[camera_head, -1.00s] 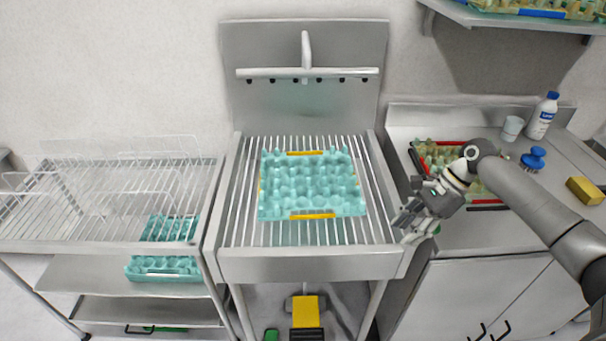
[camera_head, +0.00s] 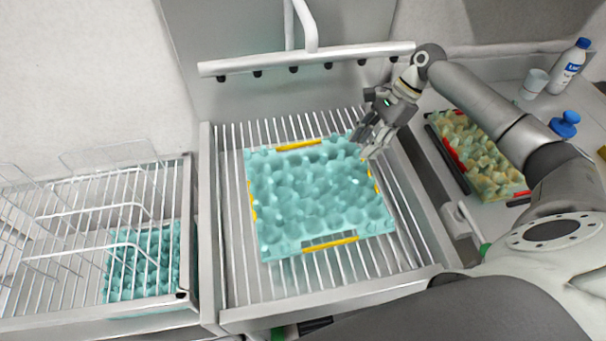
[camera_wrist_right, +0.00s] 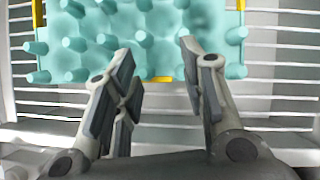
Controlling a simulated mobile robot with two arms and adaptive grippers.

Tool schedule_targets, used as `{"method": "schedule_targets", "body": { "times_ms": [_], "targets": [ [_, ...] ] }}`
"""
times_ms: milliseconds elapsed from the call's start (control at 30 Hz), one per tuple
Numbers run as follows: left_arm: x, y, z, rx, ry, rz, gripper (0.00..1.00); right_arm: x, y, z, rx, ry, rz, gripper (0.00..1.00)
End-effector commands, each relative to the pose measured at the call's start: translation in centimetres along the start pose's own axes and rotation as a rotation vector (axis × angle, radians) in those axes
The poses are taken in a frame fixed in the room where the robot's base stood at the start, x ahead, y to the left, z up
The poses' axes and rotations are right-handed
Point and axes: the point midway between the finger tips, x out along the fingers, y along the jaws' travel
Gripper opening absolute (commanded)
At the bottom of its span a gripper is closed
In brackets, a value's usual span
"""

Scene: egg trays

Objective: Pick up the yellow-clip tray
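The teal egg tray with yellow clips (camera_head: 315,200) lies flat on the wire rack of the middle sink stand. Yellow clips show along its edges. It also shows at the top of the right wrist view (camera_wrist_right: 150,45). My right gripper (camera_head: 366,150) is at the tray's upper right edge, by the clip on that side. In the right wrist view its fingers (camera_wrist_right: 155,80) are spread apart with nothing held between them, and the tray edge lies just beyond and between the fingertips. Whether they touch the tray is unclear. My left gripper is not in view.
A rinse pipe (camera_head: 305,58) runs above the rack's back. Another teal tray (camera_head: 140,262) sits under the wire rack at left. A cream tray with red clips (camera_head: 478,155) lies on the right counter, near a white bottle (camera_head: 570,66), a cup (camera_head: 533,84) and a blue brush (camera_head: 565,124).

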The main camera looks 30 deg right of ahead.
Motion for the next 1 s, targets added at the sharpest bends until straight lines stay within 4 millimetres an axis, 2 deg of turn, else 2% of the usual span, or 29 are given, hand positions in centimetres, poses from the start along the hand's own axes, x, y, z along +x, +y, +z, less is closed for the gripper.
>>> {"method": "schedule_targets", "body": {
  "times_ms": [33,167,400,600,867,1000],
  "targets": [
    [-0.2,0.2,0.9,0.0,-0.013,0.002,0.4,0.1,0.0,0.3,-0.002,0.0,0.002,0.38],
    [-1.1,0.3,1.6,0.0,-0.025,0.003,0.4,0.8,0.1,2.0,-0.005,-0.001,0.003,0.38],
    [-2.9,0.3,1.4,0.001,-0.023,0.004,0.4,3.4,0.1,6.7,-0.005,-0.003,0.002,0.38],
    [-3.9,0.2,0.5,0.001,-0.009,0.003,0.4,5.2,0.0,9.7,-0.003,-0.002,0.001,0.38],
    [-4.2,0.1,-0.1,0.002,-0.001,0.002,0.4,6.4,0.0,10.5,0.0,-0.001,0.0,0.38],
    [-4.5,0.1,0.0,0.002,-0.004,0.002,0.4,8.0,0.1,10.5,0.001,-0.001,0.004,0.38]
  ]
}}
